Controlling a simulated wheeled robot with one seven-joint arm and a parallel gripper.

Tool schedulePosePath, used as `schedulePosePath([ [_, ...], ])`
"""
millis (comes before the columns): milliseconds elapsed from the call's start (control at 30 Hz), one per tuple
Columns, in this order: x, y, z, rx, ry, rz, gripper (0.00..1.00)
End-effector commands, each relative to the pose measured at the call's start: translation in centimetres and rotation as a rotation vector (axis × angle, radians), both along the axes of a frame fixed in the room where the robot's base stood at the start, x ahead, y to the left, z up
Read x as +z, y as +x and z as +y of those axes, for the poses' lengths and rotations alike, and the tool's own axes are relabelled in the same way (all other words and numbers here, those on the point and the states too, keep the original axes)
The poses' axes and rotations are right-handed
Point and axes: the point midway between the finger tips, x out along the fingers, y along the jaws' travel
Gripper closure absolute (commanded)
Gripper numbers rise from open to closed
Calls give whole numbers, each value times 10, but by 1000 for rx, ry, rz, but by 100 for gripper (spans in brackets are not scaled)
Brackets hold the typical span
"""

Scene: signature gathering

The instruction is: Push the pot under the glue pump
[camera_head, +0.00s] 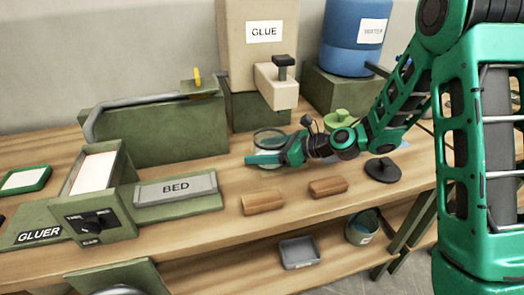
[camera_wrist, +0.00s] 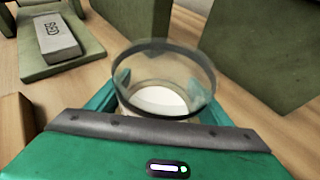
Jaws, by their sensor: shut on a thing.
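The pot (camera_head: 270,134) is a clear glass jar with a dark rim, upright on the wooden bench. In the wrist view it stands between my fingers, its rim (camera_wrist: 164,45) near the middle and something white at its bottom. My gripper (camera_head: 264,156) is low over the bench and shut on the pot, with a teal finger on each side; it also shows in the wrist view (camera_wrist: 158,90). The glue pump (camera_head: 277,86) is a beige spout block with a dark knob on the GLUE tank (camera_head: 257,45). The pot is below and slightly in front of it.
A green box with a grey pipe (camera_head: 150,133) stands to the left, and the BED plate (camera_head: 177,190) is in front of it. Two wooden blocks (camera_head: 263,202) (camera_head: 327,187) lie near the front edge. A black lid (camera_head: 383,169) and a green-lidded pot (camera_head: 339,117) are to the right.

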Motion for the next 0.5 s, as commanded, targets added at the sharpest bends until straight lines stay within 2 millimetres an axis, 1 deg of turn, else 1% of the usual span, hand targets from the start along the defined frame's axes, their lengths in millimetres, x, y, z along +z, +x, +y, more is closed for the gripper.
schedulePosePath([
  [167,0,1,-2,1,0,0,55],
  [500,0,6,-14,9,0,0,55],
])
